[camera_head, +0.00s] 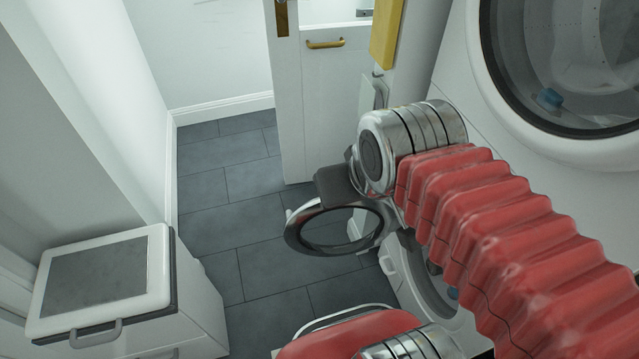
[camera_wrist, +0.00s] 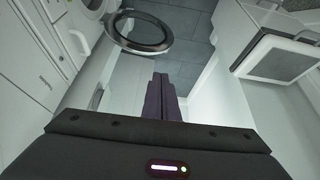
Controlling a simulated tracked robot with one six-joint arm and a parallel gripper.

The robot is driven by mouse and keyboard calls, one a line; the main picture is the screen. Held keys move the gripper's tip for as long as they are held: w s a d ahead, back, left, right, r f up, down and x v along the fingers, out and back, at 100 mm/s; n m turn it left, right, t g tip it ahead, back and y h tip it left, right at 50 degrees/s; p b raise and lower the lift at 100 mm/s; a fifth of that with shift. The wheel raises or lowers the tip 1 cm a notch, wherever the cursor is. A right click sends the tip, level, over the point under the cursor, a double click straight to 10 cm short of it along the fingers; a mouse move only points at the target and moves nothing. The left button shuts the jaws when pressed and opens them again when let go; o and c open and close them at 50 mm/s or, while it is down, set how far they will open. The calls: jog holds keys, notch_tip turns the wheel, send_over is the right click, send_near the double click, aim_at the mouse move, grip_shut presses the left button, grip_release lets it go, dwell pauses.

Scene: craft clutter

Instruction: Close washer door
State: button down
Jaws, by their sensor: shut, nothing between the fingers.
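The washer (camera_head: 398,275) is the white machine at lower centre right in the head view, mostly hidden behind my red arm. Its round door (camera_head: 328,247), a dark ring with a clear middle, stands open and sticks out to the left over the floor. In the wrist view the door (camera_wrist: 140,48) is at the top, beyond my fingertips, with the washer opening at the top left edge. My gripper (camera_wrist: 161,76) is shut and empty, apart from the door. In the head view its dark body shows just above the door; its fingertips are hidden.
A second white machine (camera_head: 560,150) with a round window fills the upper right. A white cabinet (camera_head: 190,300) with a grey-topped lid (camera_head: 100,280) stands at lower left. A white door with a brass handle (camera_head: 325,43) stands behind. The grey tiled floor (camera_head: 235,220) between is clear.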

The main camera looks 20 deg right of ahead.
dwell(0.3)
jog(key=w+d+f, duration=0.1)
jog(key=w+f, duration=0.2)
jog(key=w, duration=0.4)
jog(key=w+d+f+m+g, duration=0.1)
jog(key=w+f, duration=0.2)
jog(key=w, duration=0.4)
jog(key=w+d+f, duration=0.1)
jog(key=w+f, duration=0.2)
jog(key=w, duration=0.4)
jog(key=w+d+f, duration=0.1)
jog(key=w+f, duration=0.3)
jog(key=f, duration=0.3)
jog(key=w+d+f, duration=0.2)
jog(key=w+f, duration=0.2)
jog(key=f, duration=0.3)
jog(key=w+d+f+m, duration=0.1)
jog(key=w+f, duration=0.3)
jog(key=f, duration=0.4)
jog(key=shift+w+d+g+h, duration=0.15)
jog(key=shift+d+g+h, duration=0.15)
jog(key=shift+d+g, duration=0.1)
jog(key=shift+f, duration=0.1)
